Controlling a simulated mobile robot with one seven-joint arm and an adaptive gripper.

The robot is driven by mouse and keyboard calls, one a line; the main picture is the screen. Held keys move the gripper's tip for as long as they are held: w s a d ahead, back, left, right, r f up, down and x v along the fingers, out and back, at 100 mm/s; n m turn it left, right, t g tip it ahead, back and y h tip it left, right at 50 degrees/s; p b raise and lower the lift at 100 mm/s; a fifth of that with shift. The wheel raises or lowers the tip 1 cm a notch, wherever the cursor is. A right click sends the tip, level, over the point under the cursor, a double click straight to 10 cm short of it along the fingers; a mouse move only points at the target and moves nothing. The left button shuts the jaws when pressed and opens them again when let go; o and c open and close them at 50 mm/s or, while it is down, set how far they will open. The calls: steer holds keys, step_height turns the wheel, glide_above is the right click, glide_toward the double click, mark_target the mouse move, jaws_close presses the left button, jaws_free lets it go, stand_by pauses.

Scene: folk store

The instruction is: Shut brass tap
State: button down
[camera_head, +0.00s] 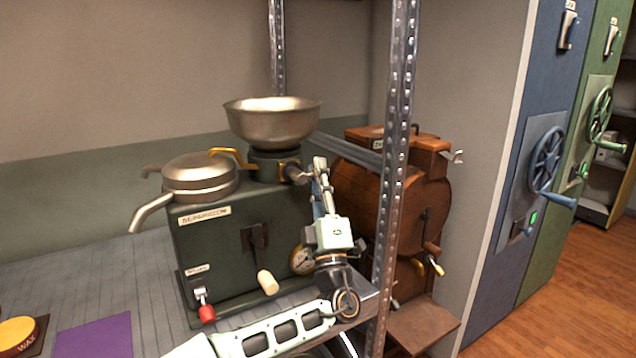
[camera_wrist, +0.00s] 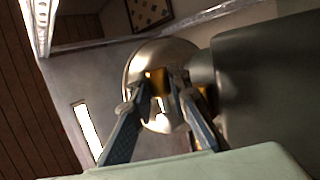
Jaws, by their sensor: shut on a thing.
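A dark green machine (camera_head: 235,250) stands on the shelf, with a metal bowl (camera_head: 272,122) on top. Below the bowl is a dark neck with a brass tap fitting (camera_head: 288,167) and a curved brass spout (camera_head: 230,154) toward the lidded pan. My gripper (camera_head: 320,166) reaches up at the right of this neck. In the wrist view, its blue-grey fingers (camera_wrist: 159,88) are closed around a brass piece of the tap (camera_wrist: 157,78), in front of the round bowl (camera_wrist: 134,66). The fingers hide part of the piece, so I cannot tell the tap's turn angle.
A perforated metal post (camera_head: 397,150) stands close to the right of my arm. A brown wooden drum machine (camera_head: 365,200) is behind it. A lidded pan (camera_head: 199,175) sits left of the bowl. A lever with a cream handle (camera_head: 267,280) is on the green machine's front.

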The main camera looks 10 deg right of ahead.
steer(key=shift+n+y, duration=0.3)
steer(key=c, duration=1.8)
jaws_free()
steer(key=v, duration=1.2)
steer(key=shift+a, duration=0.1)
steer(key=shift+w, duration=0.1)
